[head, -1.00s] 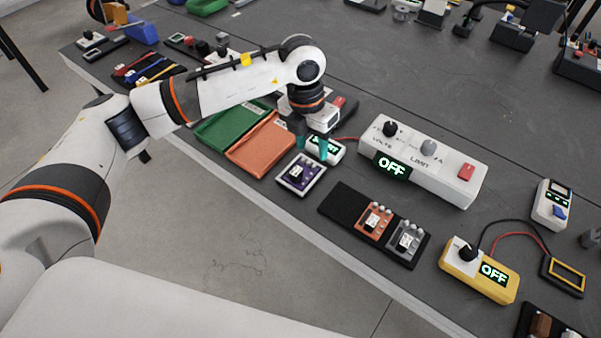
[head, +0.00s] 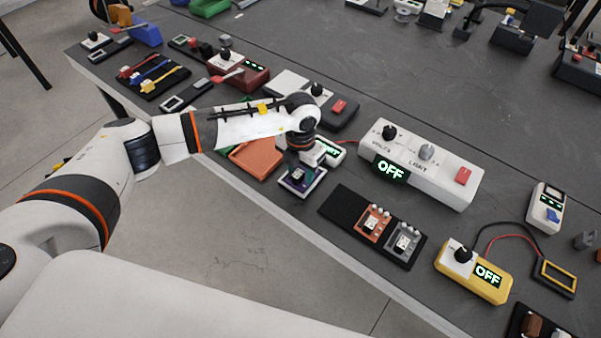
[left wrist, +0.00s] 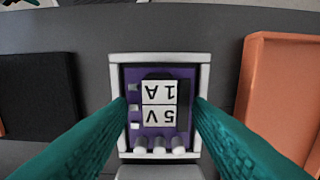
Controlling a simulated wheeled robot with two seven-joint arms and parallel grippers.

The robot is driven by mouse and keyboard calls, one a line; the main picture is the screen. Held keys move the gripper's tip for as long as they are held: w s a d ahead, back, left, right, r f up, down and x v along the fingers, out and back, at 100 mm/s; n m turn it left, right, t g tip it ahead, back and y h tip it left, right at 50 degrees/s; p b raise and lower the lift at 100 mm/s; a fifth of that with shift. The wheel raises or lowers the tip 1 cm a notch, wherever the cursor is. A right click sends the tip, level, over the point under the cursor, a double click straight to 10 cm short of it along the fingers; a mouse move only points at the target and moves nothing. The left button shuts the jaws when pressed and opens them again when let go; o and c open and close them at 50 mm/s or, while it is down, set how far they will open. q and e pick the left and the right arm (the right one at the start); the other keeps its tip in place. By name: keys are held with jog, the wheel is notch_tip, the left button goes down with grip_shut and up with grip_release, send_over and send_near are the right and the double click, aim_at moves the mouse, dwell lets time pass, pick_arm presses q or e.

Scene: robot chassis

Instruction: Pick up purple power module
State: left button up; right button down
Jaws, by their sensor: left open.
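The purple power module (left wrist: 133,78) sits in a white square frame (left wrist: 160,58) on the dark table. Its label reads 5V 1A and shows upside down in the left wrist view. In the head view the purple module (head: 298,177) is partly hidden under my left gripper (head: 299,170). In the left wrist view the two teal fingers of my left gripper (left wrist: 160,102) are apart, one at each side of the module. I cannot tell whether they touch it. My right gripper is not in view.
An orange tray (left wrist: 262,85) is close on the right in the wrist view, with a black pad (left wrist: 40,95) on the left. In the head view, a white power supply reading OFF (head: 440,178) and a black board with orange and grey modules (head: 340,206) stand to the right.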

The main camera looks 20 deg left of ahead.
pick_arm(q)
jog(key=shift+f, duration=0.4)
jog(key=shift+c, duration=0.4)
grip_shut()
